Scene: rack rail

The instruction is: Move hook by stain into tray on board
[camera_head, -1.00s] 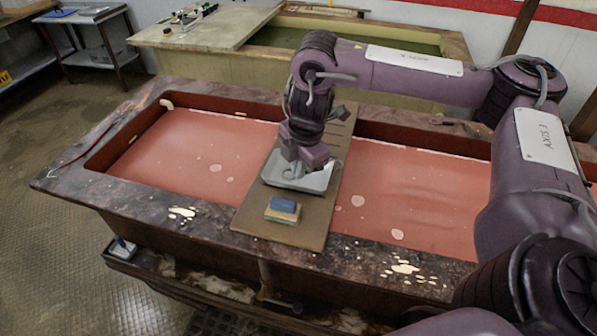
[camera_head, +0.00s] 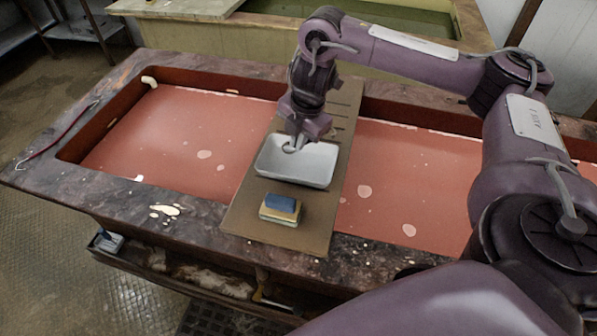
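The white tray (camera_head: 272,170) sits on the brown board (camera_head: 330,205), which lies across the red-filled tub. My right gripper (camera_head: 298,143) points down over the far side of the tray. A small grey, curved piece, perhaps the hook, shows at its tips; I cannot tell if it is held or lies in the tray. The fingers are too small and dark to read as open or shut. Pale stains (camera_head: 166,210) mark the tub's near rim at left, with no hook visible beside them. My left gripper is out of view.
A blue and yellow sponge block (camera_head: 281,208) sits on the board in front of the tray. A thin red tool (camera_head: 62,138) lies on the tub's left rim. My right arm covers the right side. A second tub (camera_head: 390,40) stands behind.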

